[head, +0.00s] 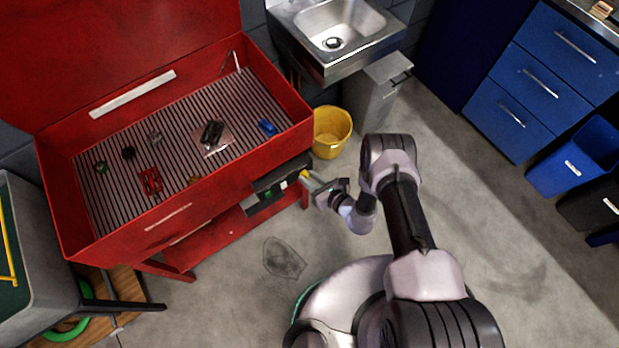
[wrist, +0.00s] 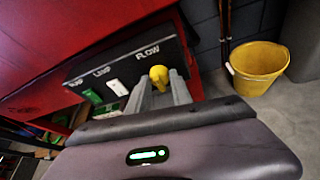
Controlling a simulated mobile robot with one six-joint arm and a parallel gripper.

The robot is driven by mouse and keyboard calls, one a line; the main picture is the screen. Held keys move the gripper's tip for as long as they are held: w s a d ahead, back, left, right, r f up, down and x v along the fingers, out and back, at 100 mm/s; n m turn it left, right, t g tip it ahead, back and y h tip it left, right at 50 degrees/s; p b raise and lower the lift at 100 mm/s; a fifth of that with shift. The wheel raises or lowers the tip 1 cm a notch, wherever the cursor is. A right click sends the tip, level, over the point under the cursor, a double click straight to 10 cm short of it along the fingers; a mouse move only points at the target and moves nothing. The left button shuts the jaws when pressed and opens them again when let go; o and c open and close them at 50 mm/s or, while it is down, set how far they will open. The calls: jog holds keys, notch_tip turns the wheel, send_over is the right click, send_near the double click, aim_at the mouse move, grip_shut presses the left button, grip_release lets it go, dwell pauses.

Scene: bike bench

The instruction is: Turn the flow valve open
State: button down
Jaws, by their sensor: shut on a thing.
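The flow valve is a yellow knob (wrist: 158,73) on a dark control panel (wrist: 122,62), just under the word FLOW in the wrist view. It also shows as a small yellow spot (head: 304,174) in the head view, at the right end of the panel on the red bench's front. My gripper (wrist: 164,88) reaches the knob with its two grey fingers and is shut on it. In the head view my gripper (head: 312,182) points left at the panel. The knob's underside is partly hidden by the fingers, and I cannot tell its turn angle.
The panel also carries a white switch (wrist: 117,87) and a green one (wrist: 92,96). A red wash bench (head: 205,215) with a slatted tray holding small parts stands at left. A yellow bucket (head: 332,131) stands behind my gripper.

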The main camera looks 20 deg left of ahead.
jog(key=shift+f, duration=0.1)
jog(key=shift+w+d+f+m+g+y+b, duration=0.15)
jog(key=shift+m+g+y+b, duration=0.2)
jog(key=shift+m+y+b, duration=1.3)
jog(key=shift+s+a+f+m+g+y+b, duration=0.1)
jog(key=shift+m+g+y+b, duration=0.25)
jog(key=shift+m+b, duration=2.5)
jog(key=shift+w+d+f+m+g+y+b, duration=0.25)
jog(key=shift+m+y+b, duration=0.9)
jog(key=shift+b, duration=2.1)
jog(key=shift+s+a+r+m, duration=0.15)
jog(key=shift+m, duration=0.1)
jog(key=c, duration=1.1)
grip_release()
jog(key=shift+c, duration=0.2)
